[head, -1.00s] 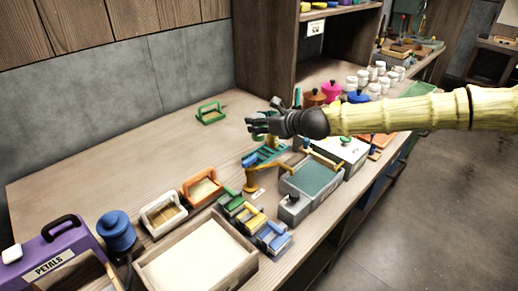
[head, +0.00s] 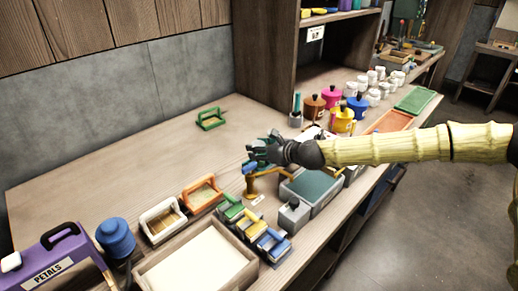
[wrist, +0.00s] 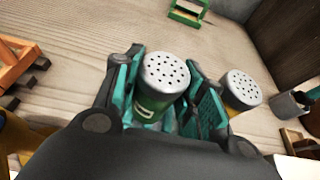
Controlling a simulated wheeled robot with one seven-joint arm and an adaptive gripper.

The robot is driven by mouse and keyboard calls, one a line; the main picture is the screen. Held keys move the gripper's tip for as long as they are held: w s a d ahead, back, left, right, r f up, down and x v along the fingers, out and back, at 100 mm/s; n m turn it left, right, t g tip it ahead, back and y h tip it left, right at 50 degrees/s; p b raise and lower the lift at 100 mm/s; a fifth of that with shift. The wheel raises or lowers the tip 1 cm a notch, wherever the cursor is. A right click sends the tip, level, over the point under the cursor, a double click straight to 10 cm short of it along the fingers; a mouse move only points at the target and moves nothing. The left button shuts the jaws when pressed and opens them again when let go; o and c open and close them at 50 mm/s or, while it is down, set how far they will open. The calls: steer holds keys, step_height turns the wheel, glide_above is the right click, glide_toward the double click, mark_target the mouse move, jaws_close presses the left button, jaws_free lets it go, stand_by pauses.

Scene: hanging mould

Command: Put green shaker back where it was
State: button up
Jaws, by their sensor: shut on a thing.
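The green shaker (wrist: 163,84) has a grey perforated lid and stands roughly upright between the teal finger pads of my gripper (wrist: 165,95) in the wrist view. The gripper is shut on it. In the head view my gripper (head: 262,152) is over the middle of the workbench, by the yellow stand; the shaker cannot be made out clearly there. A second shaker (wrist: 241,90) with the same kind of lid and a yellow body stands just right of the right finger in the wrist view. The gap under the green shaker is hidden.
A green frame-like holder (head: 210,118) stands behind on the bench (head: 130,150). A yellow stand (head: 254,183) and a grey box with a teal top (head: 312,186) are close to my gripper. Coloured pots (head: 331,95) stand at the back right. The bench's back left is clear.

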steer(key=shift+f, duration=0.15)
steer(key=o, duration=1)
steer(key=b+v, duration=0.1)
steer(key=v, duration=1.1)
steer(key=shift+r, duration=0.25)
